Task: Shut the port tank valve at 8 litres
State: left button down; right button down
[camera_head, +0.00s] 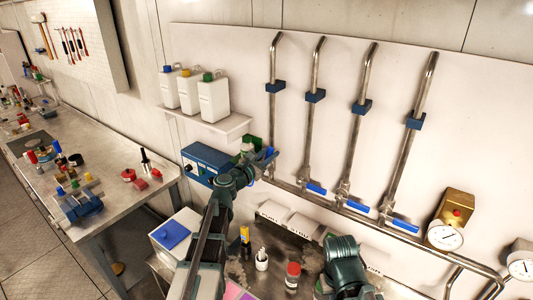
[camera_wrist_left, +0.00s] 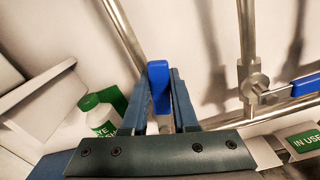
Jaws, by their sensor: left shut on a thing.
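Several steel pipes run down the white panel to a horizontal pipe, each with a valve and a blue lever. My left gripper (camera_head: 266,156) is at the leftmost pipe. In the left wrist view its fingers (camera_wrist_left: 160,100) are shut on a blue valve lever (camera_wrist_left: 158,86), which stands upright between them. The other blue levers (camera_head: 316,188), (camera_head: 357,207) and (camera_head: 405,224) lie nearly along the horizontal pipe. I cannot tell which valve is the port tank's. A round gauge (camera_head: 445,237) is at right; its reading is too small to make out. Only part of my right arm shows.
White jugs (camera_head: 188,91) stand on a wall shelf (camera_head: 224,127). A blue box (camera_head: 208,163) and an eye wash bottle (camera_wrist_left: 102,119) are beside the left gripper. An "IN USE" sign (camera_wrist_left: 305,141) hangs below the pipe.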

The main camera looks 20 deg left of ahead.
pick_arm(q)
jog(key=shift+s+d+f+m+b, duration=0.2)
jog(key=shift+d+f+m+b, duration=0.25)
jog(key=shift+m, duration=0.6)
jog(key=shift+s+d+f+m+b, duration=0.25)
jog(key=shift+d+m, duration=0.35)
jog(key=shift+m, duration=0.5)
jog(key=shift+s+d+f+m+b, duration=0.15)
jog(key=shift+d+f+m+b, duration=0.25)
jog(key=shift+m, duration=0.65)
jog(key=shift+d, duration=0.1)
jog(key=c, duration=0.7)
grip_release()
jog(key=shift+s, duration=0.1)
